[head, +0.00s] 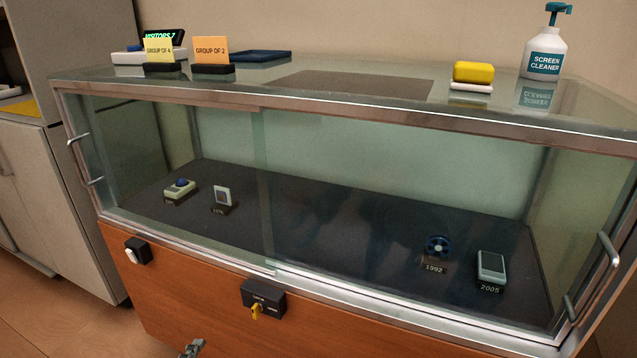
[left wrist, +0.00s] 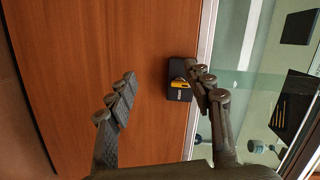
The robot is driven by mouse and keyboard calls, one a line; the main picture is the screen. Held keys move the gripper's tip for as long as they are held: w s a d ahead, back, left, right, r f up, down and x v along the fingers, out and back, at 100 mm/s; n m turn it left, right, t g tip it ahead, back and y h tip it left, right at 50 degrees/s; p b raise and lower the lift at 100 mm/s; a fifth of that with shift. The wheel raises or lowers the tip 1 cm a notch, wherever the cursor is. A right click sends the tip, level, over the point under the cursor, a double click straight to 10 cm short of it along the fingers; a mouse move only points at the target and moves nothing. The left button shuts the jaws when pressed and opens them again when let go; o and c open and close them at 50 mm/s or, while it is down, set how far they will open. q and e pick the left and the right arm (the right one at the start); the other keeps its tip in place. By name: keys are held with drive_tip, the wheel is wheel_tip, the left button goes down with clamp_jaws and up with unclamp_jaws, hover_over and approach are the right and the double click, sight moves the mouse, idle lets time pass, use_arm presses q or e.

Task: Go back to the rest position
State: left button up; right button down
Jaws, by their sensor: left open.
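My left gripper (left wrist: 165,92) is open in the left wrist view, its two fingers spread with nothing between them. In the head view only its tip (head: 192,348) shows at the bottom edge, in front of the wooden base and below the lock. The black lock box (head: 263,300) with a yellow key in it sits on the front of the display case. It also shows in the left wrist view (left wrist: 180,78), close beside the right-hand finger in the picture; I cannot tell whether they touch. My right gripper is in neither view.
The glass display case (head: 400,117) fills the middle, with several small exhibits inside. A black box with a white switch (head: 137,251) is on its front left. Metal handles (head: 600,277) stick out at both ends. A spray bottle (head: 545,50) and signs (head: 211,50) stand on top.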

use_arm(q)
drive_tip(key=s+a+f+n+g+y, duration=0.2)
drive_tip(key=a+f+n+g+y, duration=0.2)
drive_tip(key=f+n, duration=0.25)
drive_tip(key=s+d+f+n+g, duration=0.1)
drive_tip(key=s+f+n+g, duration=0.3)
drive_tip(key=s, duration=0.2)
drive_tip(key=s+d+f+n+g, duration=0.1)
drive_tip(key=s+f+n+g, duration=0.2)
drive_tip(key=s+n+g, duration=0.2)
drive_tip(key=shift+s+f, duration=0.4)
drive_tip(key=shift+s, duration=0.8)
drive_tip(key=shift+d, duration=0.1)
